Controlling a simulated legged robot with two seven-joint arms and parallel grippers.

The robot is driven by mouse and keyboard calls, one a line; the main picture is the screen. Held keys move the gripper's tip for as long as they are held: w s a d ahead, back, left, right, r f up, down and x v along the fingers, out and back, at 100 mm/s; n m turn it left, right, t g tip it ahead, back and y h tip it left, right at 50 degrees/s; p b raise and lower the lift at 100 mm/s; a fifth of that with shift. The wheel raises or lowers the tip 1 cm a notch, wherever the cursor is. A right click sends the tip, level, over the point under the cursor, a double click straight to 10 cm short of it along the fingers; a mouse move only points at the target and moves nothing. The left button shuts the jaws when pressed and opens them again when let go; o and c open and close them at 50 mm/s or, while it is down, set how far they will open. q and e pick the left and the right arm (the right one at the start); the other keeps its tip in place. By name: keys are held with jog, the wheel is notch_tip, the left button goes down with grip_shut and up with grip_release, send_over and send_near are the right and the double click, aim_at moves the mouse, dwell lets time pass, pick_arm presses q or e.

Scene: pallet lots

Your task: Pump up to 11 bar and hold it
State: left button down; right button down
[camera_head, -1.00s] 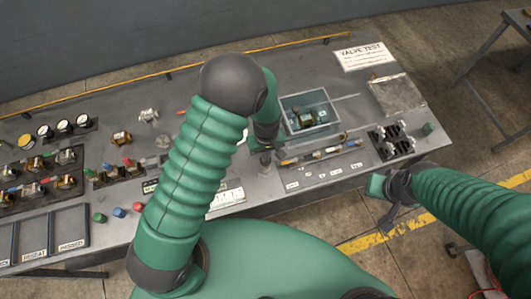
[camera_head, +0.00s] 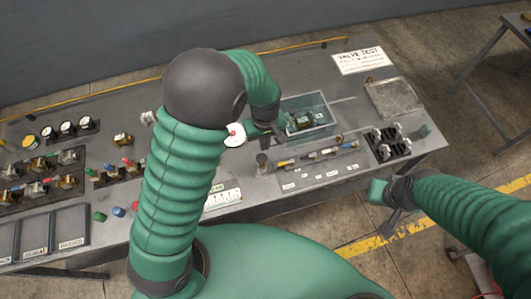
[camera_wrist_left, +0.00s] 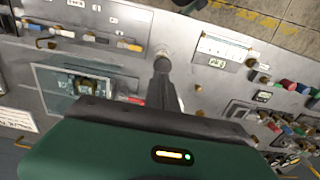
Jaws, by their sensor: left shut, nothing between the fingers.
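A dark upright post (camera_head: 263,161), perhaps the pump handle, stands on the bench in front of the clear-sided tank. A valve (camera_head: 303,121) sits inside the tank (camera_head: 318,131). My left gripper (camera_head: 260,130) is shut and empty, just behind the post and left of the tank. My right gripper (camera_head: 381,191) is off the bench's front edge; its jaws are unclear.
Tools lie in a row (camera_head: 318,155) right of the post. A rack of fittings (camera_head: 388,145) stands farther right, by a grey plate (camera_head: 393,97) and a VALVE TEST sign (camera_head: 361,60). Valves, gauges and trays crowd the left. My left arm hides the middle.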

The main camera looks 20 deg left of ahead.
pick_arm(q)
jog(key=r, duration=0.3)
jog(key=shift+w+a, duration=0.2)
jog(key=shift+w, duration=0.05)
pick_arm(e)
jog(key=shift+w+a+f, duration=0.25)
jog(key=shift+f, duration=0.05)
pick_arm(q)
jog(key=shift+a+f, duration=0.1)
jog(key=shift+a, duration=0.05)
pick_arm(e)
jog(key=shift+a, duration=0.1)
